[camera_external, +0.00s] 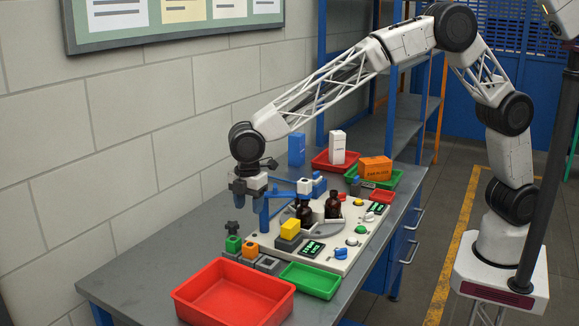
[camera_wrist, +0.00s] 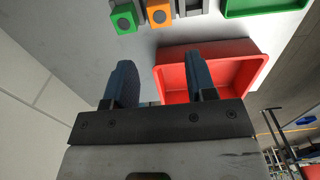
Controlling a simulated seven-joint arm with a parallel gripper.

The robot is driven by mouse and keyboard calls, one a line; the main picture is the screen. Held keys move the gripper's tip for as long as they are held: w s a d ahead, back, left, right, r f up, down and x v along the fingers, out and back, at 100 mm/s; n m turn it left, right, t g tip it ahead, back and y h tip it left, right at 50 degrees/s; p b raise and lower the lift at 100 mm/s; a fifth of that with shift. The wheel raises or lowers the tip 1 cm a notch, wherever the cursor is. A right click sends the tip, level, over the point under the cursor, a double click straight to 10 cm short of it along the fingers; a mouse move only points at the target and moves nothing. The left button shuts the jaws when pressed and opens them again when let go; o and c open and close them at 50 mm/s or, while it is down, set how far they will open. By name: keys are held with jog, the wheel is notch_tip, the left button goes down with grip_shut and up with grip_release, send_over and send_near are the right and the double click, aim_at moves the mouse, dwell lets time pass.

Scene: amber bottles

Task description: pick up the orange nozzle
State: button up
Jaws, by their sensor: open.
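The orange nozzle appears to be the small orange block with a dark round top (camera_external: 251,249), in a row at the near left of the workstation board. In the wrist view the orange block (camera_wrist: 159,14) is at the top edge, beyond my fingertips and between their lines. A green block (camera_external: 233,244) stands left of it, also in the wrist view (camera_wrist: 124,18). My gripper (camera_external: 247,196) hangs above the table, higher than the blocks and apart from them. In the wrist view its two dark blue fingers (camera_wrist: 161,76) are spread, with nothing between them.
A red tray (camera_external: 190,291) stands at the table's front, with a green tray (camera_external: 325,284) to its right. A grey block (camera_external: 267,264) is right of the orange one.

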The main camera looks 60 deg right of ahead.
send_over(249, 246)
jog(key=f, duration=0.6)
jog(key=shift+d+f, duration=0.2)
jog(key=shift+d, duration=0.05)
jog(key=shift+f, duration=0.1)
jog(key=shift+f, duration=1.15)
jog(key=shift+f, duration=0.15)
jog(key=shift+a+f, duration=0.15)
jog(key=shift+f, duration=2.3)
jog(key=shift+c, duration=0.5)
jog(key=c, duration=0.6)
